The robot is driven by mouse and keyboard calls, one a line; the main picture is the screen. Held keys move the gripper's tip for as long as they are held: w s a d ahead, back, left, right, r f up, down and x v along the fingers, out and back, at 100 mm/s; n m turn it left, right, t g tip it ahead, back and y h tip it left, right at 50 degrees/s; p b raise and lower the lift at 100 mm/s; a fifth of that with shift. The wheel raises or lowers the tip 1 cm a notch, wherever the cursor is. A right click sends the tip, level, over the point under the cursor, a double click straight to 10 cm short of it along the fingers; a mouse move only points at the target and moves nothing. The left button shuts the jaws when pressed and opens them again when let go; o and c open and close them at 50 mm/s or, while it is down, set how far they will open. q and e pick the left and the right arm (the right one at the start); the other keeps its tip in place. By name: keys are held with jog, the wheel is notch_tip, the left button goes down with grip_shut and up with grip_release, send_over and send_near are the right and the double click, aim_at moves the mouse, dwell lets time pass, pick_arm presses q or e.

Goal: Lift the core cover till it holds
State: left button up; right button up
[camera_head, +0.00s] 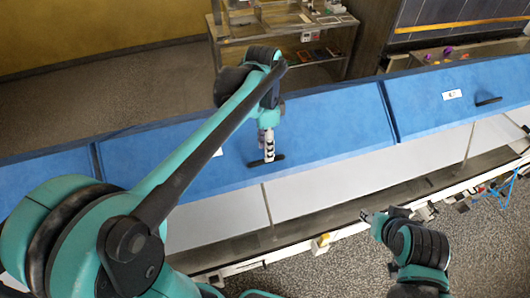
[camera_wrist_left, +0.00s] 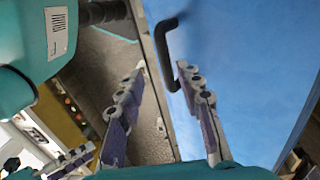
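A long blue cover (camera_head: 330,125) lies across the machine in the head view, with a black bar handle (camera_head: 280,157) near its front edge. My left gripper (camera_head: 268,158) is at this handle, reaching down from above. In the left wrist view the blue cover (camera_wrist_left: 245,60) fills the right side, and the black handle (camera_wrist_left: 172,60) shows between and beyond the fingertips. The left gripper (camera_wrist_left: 163,67) is open, with its fingers apart; I cannot tell whether either touches the handle. My right gripper (camera_head: 370,216) is low in front of the machine, away from the covers; its finger opening is unclear.
Another blue cover (camera_head: 430,100) with a white label (camera_head: 452,95) and its own black handle (camera_head: 489,101) adjoins at the right. Pale panels (camera_head: 330,185) and a rail run below the covers. A shelf unit (camera_head: 285,45) stands behind. Speckled floor lies in front.

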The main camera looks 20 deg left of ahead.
pick_arm(q)
jog(key=f, duration=0.4)
jog(key=shift+w+a+f, duration=0.2)
jog(key=shift+w+f, duration=0.15)
jog(key=shift+s+d, duration=0.15)
jog(key=shift+s, duration=0.15)
jog(key=shift+w, duration=0.15)
grip_shut()
notch_tip(320, 180, up, 7)
jog(key=p, duration=0.3)
send_over(248, 134)
jog(key=d, duration=0.3)
jog(key=shift+f, duration=0.15)
jog(key=shift+w+a, duration=0.15)
pick_arm(e)
jog(key=r, duration=0.3)
jog(key=shift+w+a, duration=0.1)
jog(key=shift+w, duration=0.1)
